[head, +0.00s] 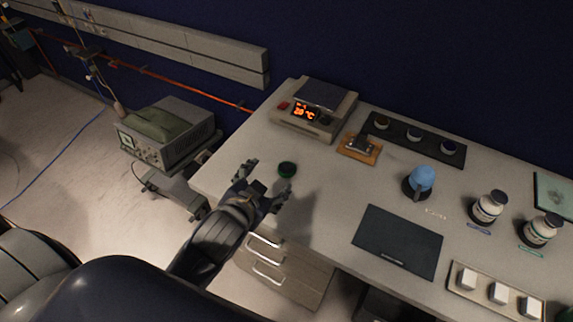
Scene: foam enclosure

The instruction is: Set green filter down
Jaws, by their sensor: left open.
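The green filter (287,169) is a small dark round piece with a green rim. In the head view it appears to rest on the light worktop (325,205), near the bench's left end. My left gripper (266,184) is open, with its fingers just to the lower left of the filter. No finger is seen closed around it. Whether a fingertip touches the filter is too small to tell. My right gripper is not in view.
A hot plate with an orange display (306,113) stands behind the filter. Clear worktop surrounds the filter.

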